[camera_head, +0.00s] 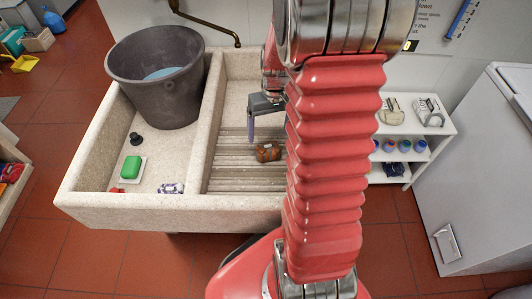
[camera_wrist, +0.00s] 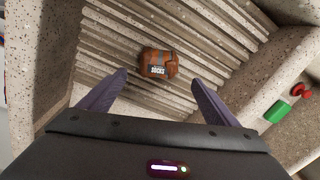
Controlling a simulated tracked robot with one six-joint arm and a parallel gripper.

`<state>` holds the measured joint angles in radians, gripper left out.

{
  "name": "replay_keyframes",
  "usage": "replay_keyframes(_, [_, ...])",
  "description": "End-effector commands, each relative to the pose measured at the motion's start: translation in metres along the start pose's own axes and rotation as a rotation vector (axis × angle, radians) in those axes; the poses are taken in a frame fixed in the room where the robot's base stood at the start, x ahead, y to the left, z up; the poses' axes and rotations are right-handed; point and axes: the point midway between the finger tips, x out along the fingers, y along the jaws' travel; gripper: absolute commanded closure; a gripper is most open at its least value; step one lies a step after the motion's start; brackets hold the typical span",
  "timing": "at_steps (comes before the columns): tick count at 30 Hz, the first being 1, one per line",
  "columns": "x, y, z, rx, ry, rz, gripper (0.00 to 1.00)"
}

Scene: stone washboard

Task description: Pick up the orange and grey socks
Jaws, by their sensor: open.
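The orange and grey socks (camera_head: 268,152) lie as a small bundle on the ridged washboard (camera_head: 228,183) of the stone sink. In the wrist view the socks (camera_wrist: 159,63) show a dark label reading "SOCKS". My gripper (camera_head: 252,138) is above the washboard, close to the socks on their left side in the head view. In the wrist view the gripper (camera_wrist: 162,82) has its two purple fingers spread wide, with nothing between them. The socks lie beyond the fingertips, roughly centred between them. My arm hides the right part of the sink in the head view.
The left basin holds a big dark bucket (camera_head: 157,75), a black plug (camera_head: 136,139), a green soap (camera_head: 131,167) and a patterned bundle (camera_head: 170,188). A stone divider (camera_head: 211,125) separates it from the washboard. A white shelf (camera_head: 425,135) and a white appliance (camera_head: 475,170) stand at right.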

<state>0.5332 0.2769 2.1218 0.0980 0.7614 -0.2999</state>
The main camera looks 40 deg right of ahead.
Motion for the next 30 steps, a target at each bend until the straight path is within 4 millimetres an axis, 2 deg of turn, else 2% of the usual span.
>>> replay_keyframes(3, [0.02, 0.0, 0.001, 0.0, -0.003, -0.001, 0.16])
replay_keyframes(9, [0.044, 0.0, 0.0, 0.0, -0.002, -0.001, 0.16])
replay_keyframes(23, [0.051, 0.0, 0.0, 0.0, 0.0, 0.0, 0.16])
replay_keyframes(30, [0.072, 0.001, 0.001, -0.001, -0.003, 0.0, 0.16])
